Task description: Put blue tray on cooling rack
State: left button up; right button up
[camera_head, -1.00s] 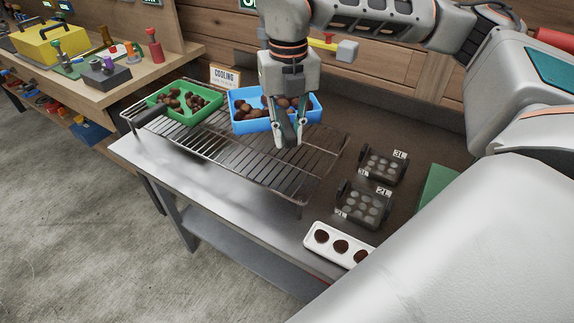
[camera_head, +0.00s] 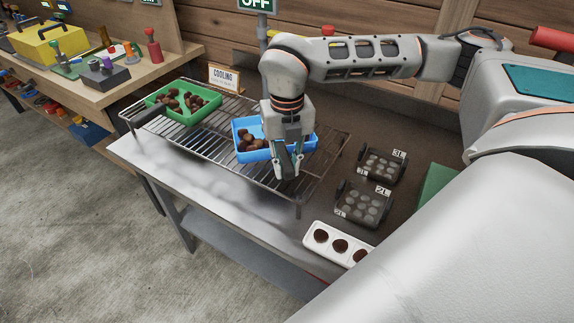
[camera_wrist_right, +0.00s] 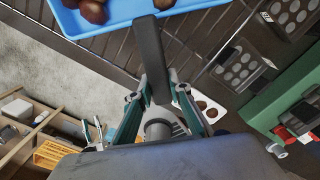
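The blue tray (camera_head: 254,154), holding brown chestnuts, is over the right part of the wire cooling rack (camera_head: 205,147). It looks level and at or just above the wires; I cannot tell if it touches them. My right gripper (camera_head: 289,172) is at the tray's near right side. In the right wrist view its fingers (camera_wrist_right: 158,98) close on both sides of the tray's dark handle (camera_wrist_right: 150,50). The blue tray (camera_wrist_right: 115,12) shows at the top there, with rack wires beneath. My left gripper is not in view.
A green tray (camera_head: 209,110) of chestnuts sits on the rack's left part, beside a COOLING sign (camera_head: 224,77). Dark moulds (camera_head: 362,204) and a white tray (camera_head: 318,228) with dark rounds lie right of the rack. The rack's front strip is clear.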

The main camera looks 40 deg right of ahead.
jog(key=o, duration=0.4)
notch_tip(320, 180, up, 12)
dwell(0.5)
jog(key=shift+s, duration=0.1)
dwell(0.4)
